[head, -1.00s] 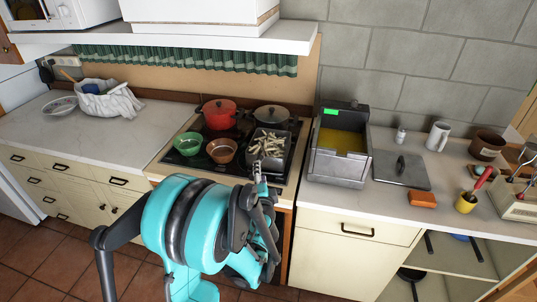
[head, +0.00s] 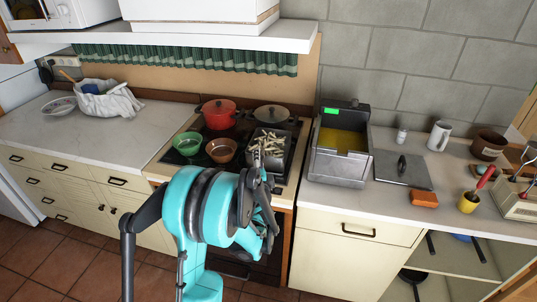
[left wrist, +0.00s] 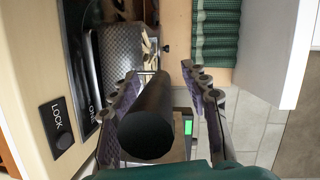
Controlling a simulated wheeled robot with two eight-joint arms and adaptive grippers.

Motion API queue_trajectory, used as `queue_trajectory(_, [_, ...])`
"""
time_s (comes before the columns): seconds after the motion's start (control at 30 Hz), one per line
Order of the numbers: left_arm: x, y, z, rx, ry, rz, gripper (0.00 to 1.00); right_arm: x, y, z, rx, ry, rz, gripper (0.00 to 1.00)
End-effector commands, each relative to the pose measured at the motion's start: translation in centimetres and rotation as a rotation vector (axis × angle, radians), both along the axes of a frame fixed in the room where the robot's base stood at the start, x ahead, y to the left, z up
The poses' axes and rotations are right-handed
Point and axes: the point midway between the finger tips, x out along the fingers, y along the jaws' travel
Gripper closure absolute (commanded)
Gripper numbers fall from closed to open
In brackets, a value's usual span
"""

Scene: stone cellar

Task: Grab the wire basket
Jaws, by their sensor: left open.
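The wire basket (head: 281,161) holds pale cut fries and sits on the black hob. Its dark mesh wall (left wrist: 117,52) shows in the left wrist view, with some fries at its right edge. Its thick black handle (left wrist: 152,125) points toward the wrist camera. My left gripper (left wrist: 163,82) is open, with one patterned finger on each side of the handle. I cannot tell whether either finger touches it. In the head view my left gripper (head: 264,182) is at the basket's near side, and my arm hides the handle there. My right gripper is not in view.
A red pot (head: 218,117), a grey lidded pot (head: 271,115), a green bowl (head: 187,144) and a brown bowl (head: 221,151) crowd the hob. A metal fryer (head: 340,165) with yellow oil stands right of it. The left counter (head: 110,140) has free room.

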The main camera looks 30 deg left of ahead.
Motion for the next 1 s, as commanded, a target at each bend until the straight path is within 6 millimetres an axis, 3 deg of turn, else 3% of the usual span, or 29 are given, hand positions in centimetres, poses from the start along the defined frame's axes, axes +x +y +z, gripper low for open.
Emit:
queue_trajectory(0.07, [0.0, 0.0, 0.0, 0.000, 0.000, 0.000, 0.59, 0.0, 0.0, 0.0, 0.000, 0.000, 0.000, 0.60])
queue_trajectory(0.2, [0.0, 0.0, 0.0, 0.000, 0.000, 0.000, 0.96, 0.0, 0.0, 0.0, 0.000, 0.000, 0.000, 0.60])
queue_trajectory(0.23, [0.0, 0.0, 0.0, 0.000, 0.000, 0.000, 1.00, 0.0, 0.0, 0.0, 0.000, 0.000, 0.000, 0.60])
queue_trajectory(0.63, [0.0, -0.1, 0.7, 0.000, 0.000, -0.001, 1.00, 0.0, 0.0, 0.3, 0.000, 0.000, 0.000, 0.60])
queue_trajectory(1.0, [-0.1, -0.1, 7.7, 0.000, 0.000, 0.000, 1.00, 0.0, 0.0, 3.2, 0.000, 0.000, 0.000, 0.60])
